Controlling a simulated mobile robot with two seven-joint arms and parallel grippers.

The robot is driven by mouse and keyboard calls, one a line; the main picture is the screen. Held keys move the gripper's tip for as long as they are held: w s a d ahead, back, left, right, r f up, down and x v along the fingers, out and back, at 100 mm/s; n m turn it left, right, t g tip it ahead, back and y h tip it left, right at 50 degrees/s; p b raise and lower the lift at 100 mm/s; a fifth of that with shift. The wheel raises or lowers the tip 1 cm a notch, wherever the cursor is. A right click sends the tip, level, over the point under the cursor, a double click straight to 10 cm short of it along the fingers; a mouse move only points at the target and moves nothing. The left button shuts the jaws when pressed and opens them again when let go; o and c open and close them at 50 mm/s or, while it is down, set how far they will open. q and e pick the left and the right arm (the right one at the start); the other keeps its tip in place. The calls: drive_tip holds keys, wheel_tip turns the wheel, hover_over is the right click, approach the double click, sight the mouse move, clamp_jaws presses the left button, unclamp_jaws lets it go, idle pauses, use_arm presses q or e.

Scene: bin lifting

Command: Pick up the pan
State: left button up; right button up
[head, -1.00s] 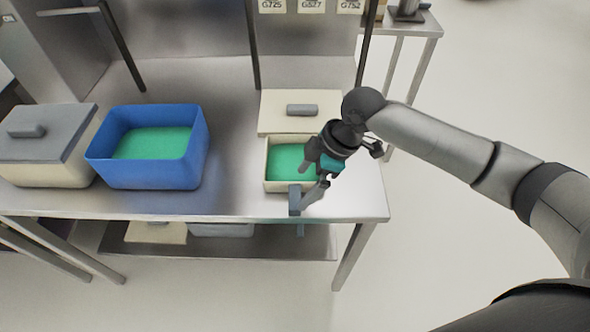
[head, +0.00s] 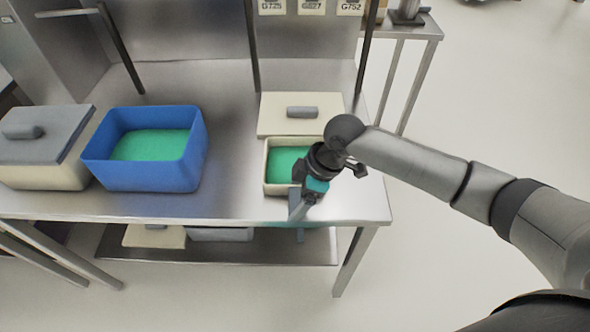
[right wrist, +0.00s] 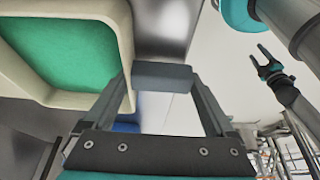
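I take the pan to be the small cream container (head: 265,178) with a green inside, on the table near its right front edge. In the right wrist view its cream wall (right wrist: 122,45) and green inside fill the upper left. My right gripper (head: 297,212) is at the pan's front right corner, pointing down.
A cream lid (head: 283,121) with a grey handle lies behind the pan. A blue bin (head: 150,178) with a green inside and a lidded cream bin (head: 45,175) stand to the left. Table (head: 235,160) is bare between bin and pan. A lower shelf (head: 270,249) holds containers.

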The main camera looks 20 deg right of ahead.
drive_tip(key=c, duration=0.6)
drive_tip(key=shift+c, duration=0.2)
drive_tip(key=shift+r, duration=0.2)
